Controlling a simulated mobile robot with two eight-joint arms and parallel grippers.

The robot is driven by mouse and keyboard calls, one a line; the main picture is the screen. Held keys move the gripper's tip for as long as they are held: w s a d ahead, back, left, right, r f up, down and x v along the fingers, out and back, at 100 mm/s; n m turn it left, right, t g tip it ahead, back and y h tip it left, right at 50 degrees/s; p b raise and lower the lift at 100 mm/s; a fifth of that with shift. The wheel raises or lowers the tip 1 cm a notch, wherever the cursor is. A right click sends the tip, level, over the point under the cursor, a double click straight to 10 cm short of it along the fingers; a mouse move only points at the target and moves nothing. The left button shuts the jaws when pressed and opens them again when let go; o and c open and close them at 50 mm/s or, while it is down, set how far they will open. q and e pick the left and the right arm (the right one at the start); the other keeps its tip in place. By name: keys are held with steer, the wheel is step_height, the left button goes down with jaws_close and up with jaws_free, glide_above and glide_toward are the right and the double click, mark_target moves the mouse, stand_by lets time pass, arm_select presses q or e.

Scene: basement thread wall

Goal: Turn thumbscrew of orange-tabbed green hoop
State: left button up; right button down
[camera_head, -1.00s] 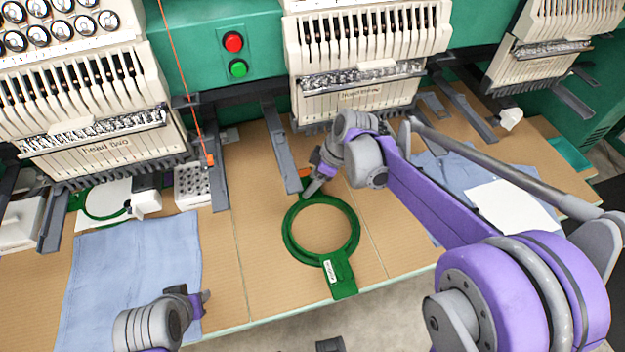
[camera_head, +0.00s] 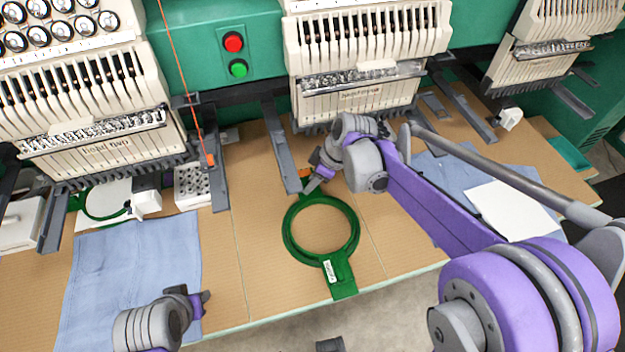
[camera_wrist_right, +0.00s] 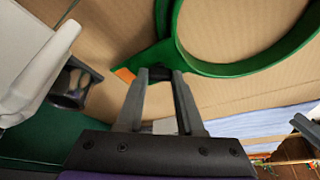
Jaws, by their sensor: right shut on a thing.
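The green hoop (camera_head: 347,222) lies flat on the tan table, its labelled bracket (camera_head: 340,275) toward the front edge. Its orange tab (camera_head: 305,173) is at the far side, and also shows in the right wrist view (camera_wrist_right: 124,75). My right gripper (camera_head: 309,187) is at that far side, beside the tab. In the right wrist view its two fingers (camera_wrist_right: 160,72) are shut on a small dark thumbscrew (camera_wrist_right: 160,73) next to the green rim; the fingers mostly hide it. My left gripper (camera_head: 203,299) is low at the left, over blue cloth, away from the hoop; its jaws are unclear.
Embroidery heads (camera_head: 360,95) and grey support arms (camera_head: 281,150) stand behind the hoop. Blue cloth (camera_head: 130,255) lies at left, with a white box of holes (camera_head: 192,186) behind it. A white sheet (camera_head: 512,210) lies at right. Table around the hoop's left side is clear.

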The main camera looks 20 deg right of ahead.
steer(key=m+h, duration=0.1)
steer(key=m, duration=0.2)
steer(key=m+t+h, duration=0.1)
steer(key=m, duration=0.2)
steer(key=shift+s+a, duration=0.2)
steer(key=shift+m, duration=0.4)
steer(key=c, duration=0.5)
jaws_free()
steer(key=v, duration=0.5)
steer(key=p+v, duration=0.1)
steer(key=v, duration=0.4)
steer(key=shift+s+r, duration=0.3)
steer(key=shift+s, duration=0.05)
